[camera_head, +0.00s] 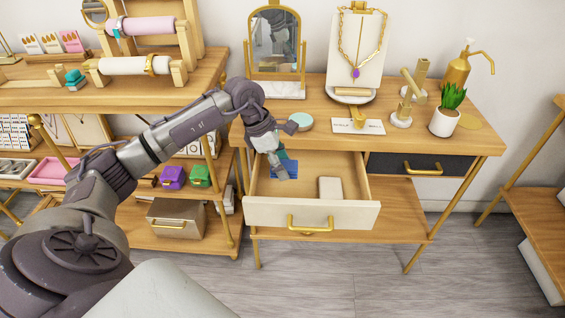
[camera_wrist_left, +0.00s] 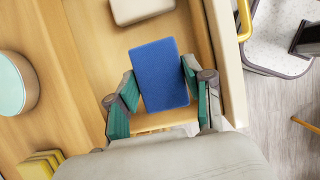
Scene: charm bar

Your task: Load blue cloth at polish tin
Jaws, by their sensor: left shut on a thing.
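The blue cloth (camera_head: 291,165) is a flat rectangular block inside the open drawer of the wooden table. My left gripper (camera_head: 281,170) reaches down into the drawer and is shut on it. In the left wrist view the blue cloth (camera_wrist_left: 160,70) lies between the two teal-padded fingers of the left gripper (camera_wrist_left: 162,90). The polish tin (camera_head: 300,121), round with a pale teal lid, stands on the tabletop just behind the drawer. It also shows at the left edge of the left wrist view (camera_wrist_left: 14,84). My right gripper is not in view.
A beige block (camera_head: 330,187) lies in the drawer (camera_head: 275,213). A mirror (camera_head: 275,50), a necklace stand (camera_head: 357,50), a white card (camera_head: 358,127) and a potted plant (camera_head: 447,112) stand on the table. Bare tabletop shows around the tin.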

